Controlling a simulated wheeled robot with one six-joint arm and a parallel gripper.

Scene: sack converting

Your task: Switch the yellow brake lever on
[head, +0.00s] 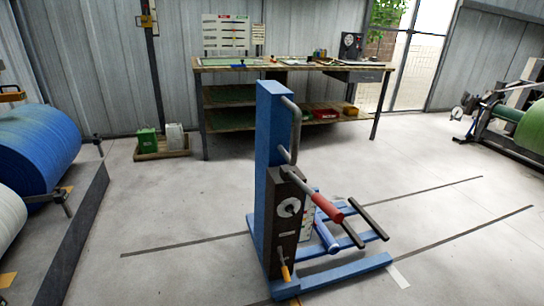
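A small lever with a yellow-orange grip (286,273) sits low on the dark box of a blue stand (270,130) in the middle of the head view. Its grip hangs downward near the stand's foot. It is the only yellow lever I make out on the stand, and no label on it is readable. The dark box (287,225) also carries a round dial (289,208) and a longer metal lever with a red grip (327,204). My gripper is not in view.
A workbench (225,68) stands behind, against the wall. A machine with a green roll (533,127) is at the right. Grey floor (170,215) is open around the stand, with dark strips on it.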

